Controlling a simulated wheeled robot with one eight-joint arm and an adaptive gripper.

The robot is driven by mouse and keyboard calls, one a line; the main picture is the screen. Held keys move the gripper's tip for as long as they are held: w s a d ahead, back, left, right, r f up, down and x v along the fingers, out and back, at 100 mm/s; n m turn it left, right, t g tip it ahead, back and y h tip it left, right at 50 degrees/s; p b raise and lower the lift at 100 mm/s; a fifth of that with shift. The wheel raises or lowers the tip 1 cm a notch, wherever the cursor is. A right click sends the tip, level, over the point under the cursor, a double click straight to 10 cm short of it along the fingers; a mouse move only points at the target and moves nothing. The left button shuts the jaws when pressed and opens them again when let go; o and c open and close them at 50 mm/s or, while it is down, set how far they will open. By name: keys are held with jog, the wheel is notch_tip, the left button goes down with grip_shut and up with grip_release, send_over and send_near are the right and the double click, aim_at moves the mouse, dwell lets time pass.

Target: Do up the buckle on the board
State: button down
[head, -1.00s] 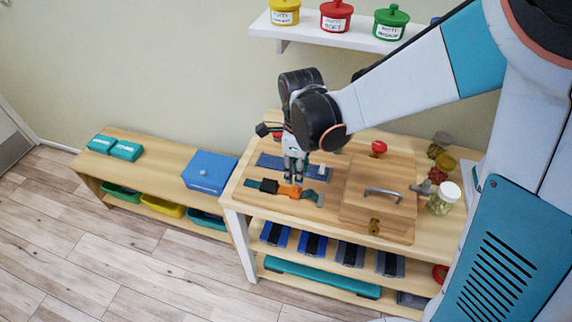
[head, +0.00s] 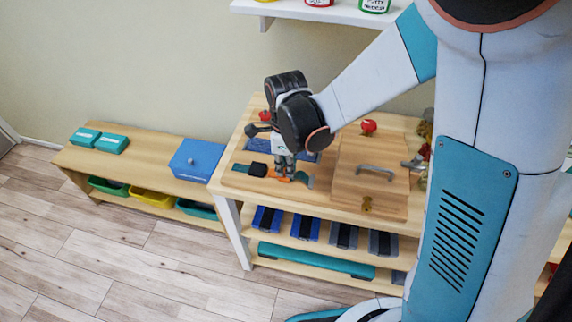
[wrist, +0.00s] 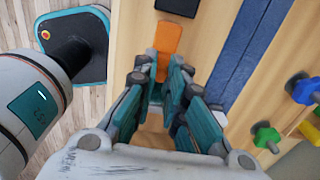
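The wooden board (head: 232,181) lies on the table top with the two buckle halves on it. The black buckle half (head: 258,169) sits left of the orange buckle half (head: 284,179), with a teal strap beyond each. In the wrist view the black half (wrist: 178,5) is at the top edge, in line with the orange half (wrist: 168,42), with a gap of wood between them. My gripper (wrist: 165,70) points down at the orange half. Its teal fingertips lie close on both sides of the orange half's near end and appear shut on it. The fingers hide that end and part of its strap.
A dark blue strap (wrist: 238,50) runs beside the buckle on the board. A wooden panel with a metal handle (head: 376,170) is to the right, with a red knob (head: 368,126) behind it. A blue box (head: 197,157) stands on the lower bench at left.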

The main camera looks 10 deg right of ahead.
aim_at(270, 171)
jog(key=a, duration=0.1)
jog(key=w+a, duration=0.1)
jog(key=a, duration=0.2)
jog(key=shift+w+a, duration=0.2)
jog(key=shift+w, duration=0.1)
jog(key=shift+d, duration=0.1)
jog(key=c, duration=1.6)
grip_release()
jog(key=shift+c, duration=0.2)
notch_tip(270, 171, up, 8)
jog(key=shift+f, duration=0.2)
